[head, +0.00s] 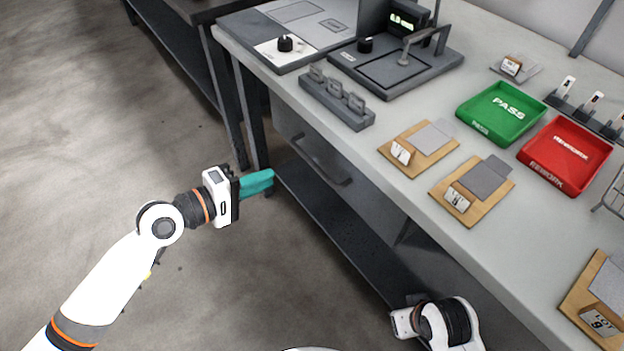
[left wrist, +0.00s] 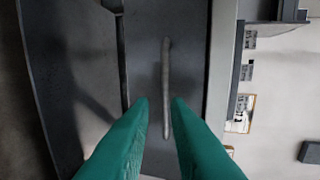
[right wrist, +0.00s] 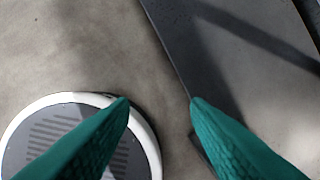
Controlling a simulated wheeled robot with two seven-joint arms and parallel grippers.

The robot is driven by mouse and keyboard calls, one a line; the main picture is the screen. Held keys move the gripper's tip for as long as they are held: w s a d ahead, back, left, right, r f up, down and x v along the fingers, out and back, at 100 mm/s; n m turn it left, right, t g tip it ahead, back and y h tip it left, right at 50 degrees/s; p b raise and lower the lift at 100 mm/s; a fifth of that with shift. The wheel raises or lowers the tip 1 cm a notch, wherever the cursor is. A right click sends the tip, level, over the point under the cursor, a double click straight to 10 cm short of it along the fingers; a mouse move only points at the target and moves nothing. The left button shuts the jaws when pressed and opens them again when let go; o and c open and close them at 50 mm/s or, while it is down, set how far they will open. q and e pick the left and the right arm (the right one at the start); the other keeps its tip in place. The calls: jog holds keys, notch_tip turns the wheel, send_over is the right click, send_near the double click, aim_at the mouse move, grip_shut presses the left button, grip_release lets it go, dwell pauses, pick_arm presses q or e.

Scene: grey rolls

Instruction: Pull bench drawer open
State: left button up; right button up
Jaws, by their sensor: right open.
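The bench drawer (head: 345,165) is a grey front under the bench top, and it looks shut. Its bar handle (head: 318,165) runs along the front. In the left wrist view the handle (left wrist: 166,75) stands upright in the picture, ahead of and between the teal fingertips. My left gripper (head: 270,181) is open and empty, out in front of the drawer and to the left of the handle. Its two fingers (left wrist: 160,100) are apart with a gap. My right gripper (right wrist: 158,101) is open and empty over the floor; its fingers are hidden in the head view.
The bench top (head: 400,215) carries a green PASS tray (head: 500,112), a red REWORK tray (head: 565,155), wooden boards (head: 418,148) and a grey block holder (head: 337,98). A dark lower shelf (head: 335,225) runs beneath. The floor (head: 90,130) at left is clear.

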aim_at(311, 160)
pick_arm(q)
jog(key=x, duration=0.7)
jog(key=r+b+x, duration=0.1)
jog(key=x, duration=0.3)
jog(key=shift+s+d, duration=0.1)
jog(key=shift+d, duration=0.6)
pick_arm(e)
jog(key=v, duration=0.4)
jog(key=shift+s+r, duration=0.1)
jog(key=shift+r, duration=0.25)
pick_arm(q)
grip_shut()
